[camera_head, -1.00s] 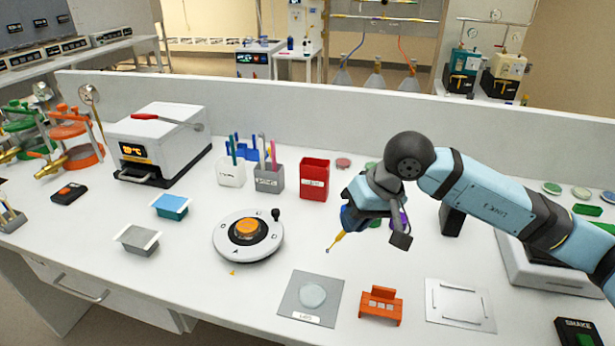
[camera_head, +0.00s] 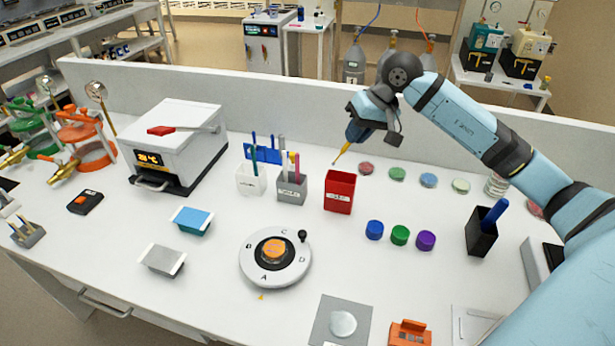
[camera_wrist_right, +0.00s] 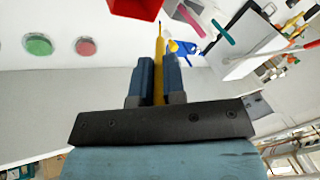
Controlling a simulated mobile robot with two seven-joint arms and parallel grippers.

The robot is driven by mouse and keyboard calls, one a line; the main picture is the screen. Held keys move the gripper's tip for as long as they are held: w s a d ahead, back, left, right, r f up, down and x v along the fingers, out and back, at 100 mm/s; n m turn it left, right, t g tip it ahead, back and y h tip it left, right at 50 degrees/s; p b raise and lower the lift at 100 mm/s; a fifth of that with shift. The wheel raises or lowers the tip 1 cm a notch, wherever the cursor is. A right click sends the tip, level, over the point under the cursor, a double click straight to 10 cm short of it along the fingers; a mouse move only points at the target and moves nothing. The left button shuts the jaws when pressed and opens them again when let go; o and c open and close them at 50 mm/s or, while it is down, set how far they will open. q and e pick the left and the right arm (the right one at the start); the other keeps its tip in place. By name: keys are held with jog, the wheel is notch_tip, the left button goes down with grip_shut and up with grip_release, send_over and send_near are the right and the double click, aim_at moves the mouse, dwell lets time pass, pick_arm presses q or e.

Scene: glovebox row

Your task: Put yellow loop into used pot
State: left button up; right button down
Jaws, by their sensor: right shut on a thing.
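My right gripper (camera_head: 358,131) is shut on the yellow loop (camera_head: 343,151), a thin yellow stick that points down and to the left in the head view. In the right wrist view the yellow loop (camera_wrist_right: 160,62) stands between the two blue fingers (camera_wrist_right: 160,80). Its tip is close to the red pot (camera_head: 339,192) and appears above and behind its right rim; the exact gap is hard to tell. The red pot has a label I cannot read; its edge shows in the right wrist view (camera_wrist_right: 135,8). My left gripper is not in view.
A grey pot (camera_head: 291,190) and a white pot (camera_head: 250,180), both holding coloured sticks, stand left of the red pot. Coloured discs and caps (camera_head: 400,235) lie to its right. A black holder (camera_head: 481,238) stands further right. A round dial device (camera_head: 275,257) sits in front.

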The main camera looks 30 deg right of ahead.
jog(key=shift+w+d+f+b, duration=0.15)
jog(key=shift+f, duration=1.2)
jog(key=shift+w+d+f+b, duration=0.1)
jog(key=shift+w+f+b, duration=0.05)
jog(key=shift+f, duration=1.2)
jog(key=c, duration=1.2)
grip_release()
jog(key=shift+c, duration=0.2)
jog(key=shift+o, duration=0.7)
jog(key=b+v, duration=0.2)
jog(key=v, duration=1.1)
jog(key=shift+r, duration=0.4)
jog(key=shift+s, duration=0.1)
